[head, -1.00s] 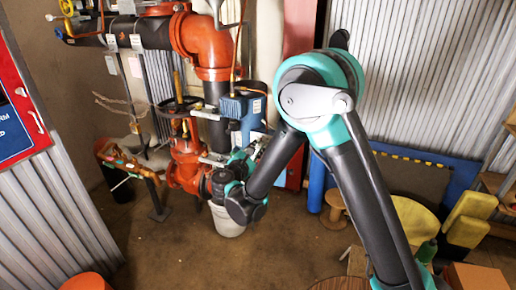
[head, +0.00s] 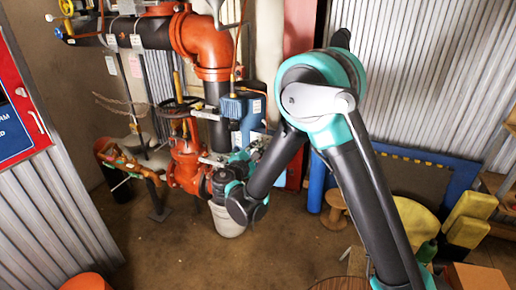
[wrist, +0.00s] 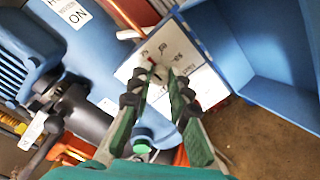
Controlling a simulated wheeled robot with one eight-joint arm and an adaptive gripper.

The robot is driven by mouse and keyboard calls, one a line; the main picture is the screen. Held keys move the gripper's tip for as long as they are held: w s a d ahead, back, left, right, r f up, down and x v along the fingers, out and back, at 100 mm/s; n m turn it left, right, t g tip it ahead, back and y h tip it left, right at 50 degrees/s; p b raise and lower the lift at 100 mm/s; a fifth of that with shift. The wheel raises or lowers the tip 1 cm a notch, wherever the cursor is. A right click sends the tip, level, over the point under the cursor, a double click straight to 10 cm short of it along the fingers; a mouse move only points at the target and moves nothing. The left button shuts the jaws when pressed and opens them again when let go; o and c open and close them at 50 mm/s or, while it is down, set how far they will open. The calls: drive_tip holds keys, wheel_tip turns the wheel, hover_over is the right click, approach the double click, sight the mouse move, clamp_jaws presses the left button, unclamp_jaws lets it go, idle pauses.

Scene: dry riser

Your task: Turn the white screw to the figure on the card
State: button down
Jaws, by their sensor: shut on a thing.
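In the wrist view my gripper (wrist: 160,80) reaches up to a white lettered card (wrist: 196,80) on blue equipment. Its two green fingers with dark pads are close together at the tips, shut on the white screw, which is mostly hidden between them. The print on the card is small and tilted, and I cannot read the figure. In the head view my wrist is beside the blue unit (head: 243,108) on the red pipework, and my arm hides the fingertips and the screw.
A blue open box or panel (wrist: 265,45) stands close to the right of the card in the wrist view. Red pipes (head: 205,45) and a red valve (head: 184,165) are close by in the head view. A white bucket (head: 228,218) hangs below.

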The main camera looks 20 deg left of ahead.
drive_tip(key=c, duration=1.4)
unclamp_jaws()
drive_tip(key=shift+c, duration=0.2)
drive_tip(key=s+a, duration=0.1)
drive_tip(key=s, duration=1.1)
drive_tip(key=shift+a+r, duration=0.1)
